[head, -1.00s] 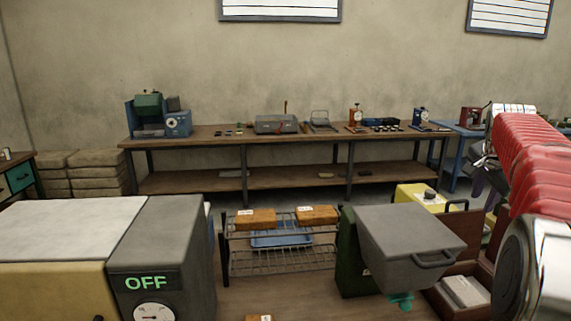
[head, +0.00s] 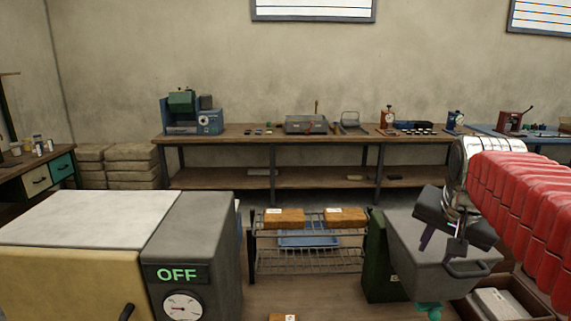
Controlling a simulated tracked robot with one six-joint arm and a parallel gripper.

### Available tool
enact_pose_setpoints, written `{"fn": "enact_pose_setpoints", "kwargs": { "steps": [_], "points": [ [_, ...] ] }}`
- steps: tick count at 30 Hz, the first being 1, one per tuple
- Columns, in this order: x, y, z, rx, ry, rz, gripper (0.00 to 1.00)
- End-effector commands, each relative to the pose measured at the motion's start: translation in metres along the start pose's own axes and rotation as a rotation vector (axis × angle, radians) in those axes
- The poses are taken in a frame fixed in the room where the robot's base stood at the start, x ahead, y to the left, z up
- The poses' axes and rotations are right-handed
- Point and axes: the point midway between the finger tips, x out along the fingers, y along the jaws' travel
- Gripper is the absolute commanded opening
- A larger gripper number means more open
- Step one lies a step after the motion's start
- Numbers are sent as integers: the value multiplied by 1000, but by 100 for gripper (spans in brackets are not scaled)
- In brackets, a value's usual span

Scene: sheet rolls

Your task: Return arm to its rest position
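My arm, in a red ribbed sleeve with silver joints, reaches in from the right edge of the head view. My gripper (head: 441,249) hangs from its end, a dark body with two short fingers pointing down. The fingers stand apart with nothing seen between them. The gripper shows in front of the grey lidded box (head: 405,260) and overlaps its top in the picture. I cannot tell how far apart they are.
A grey and yellow machine reading OFF (head: 178,255) fills the lower left. A wire rack (head: 310,262) holds orange-brown blocks (head: 346,216) and a blue tray (head: 308,240). A long wooden bench (head: 230,140) with equipment runs along the wall. An open brown box (head: 533,292) sits lower right.

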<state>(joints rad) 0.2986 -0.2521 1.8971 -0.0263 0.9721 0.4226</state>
Motion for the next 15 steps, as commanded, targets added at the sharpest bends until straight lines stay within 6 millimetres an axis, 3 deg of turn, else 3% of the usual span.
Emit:
{"fn": "enact_pose_setpoints", "kwargs": {
  "steps": [7,15],
  "points": [
    [-10,-8,82,-209,-26,-49,29],
    [-8,-3,170,-442,-49,-104,29]
  ]
}}
